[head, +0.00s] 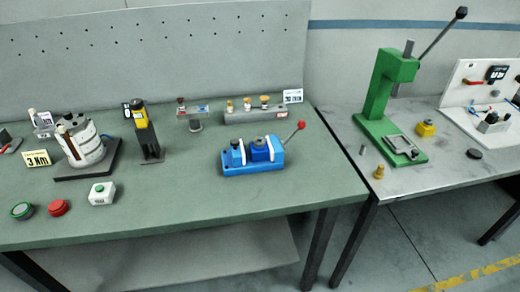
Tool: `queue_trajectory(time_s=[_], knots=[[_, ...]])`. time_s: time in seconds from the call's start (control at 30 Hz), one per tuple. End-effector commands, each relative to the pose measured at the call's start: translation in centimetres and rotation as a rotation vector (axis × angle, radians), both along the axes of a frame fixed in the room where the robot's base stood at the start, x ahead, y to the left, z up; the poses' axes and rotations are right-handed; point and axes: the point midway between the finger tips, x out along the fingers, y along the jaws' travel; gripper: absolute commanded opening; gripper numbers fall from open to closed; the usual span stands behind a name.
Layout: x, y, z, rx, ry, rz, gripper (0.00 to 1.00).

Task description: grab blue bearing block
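A darker blue block with a round grey top (261,149), which looks like the blue bearing block, sits in a bright blue clamp fixture (245,170) on the green table. White jaw-like pieces stand beside the block. A lever with a red ball knob (301,125) rises at the fixture's right end. How firmly the block is held cannot be told. My gripper is not in view.
A white coil-like device (80,145), a black and yellow tool (145,130) and red, green and white buttons stand left. A rack with several knobs (255,115) is behind. A green press (385,90) stands on the grey right table. The green table's front is mostly clear.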

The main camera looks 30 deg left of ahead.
Motion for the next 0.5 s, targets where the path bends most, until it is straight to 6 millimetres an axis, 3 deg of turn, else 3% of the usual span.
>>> queue_trajectory(time_s=[0.07, 0.5], knots=[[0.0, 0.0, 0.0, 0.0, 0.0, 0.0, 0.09], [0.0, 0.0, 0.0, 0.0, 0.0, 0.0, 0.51]])
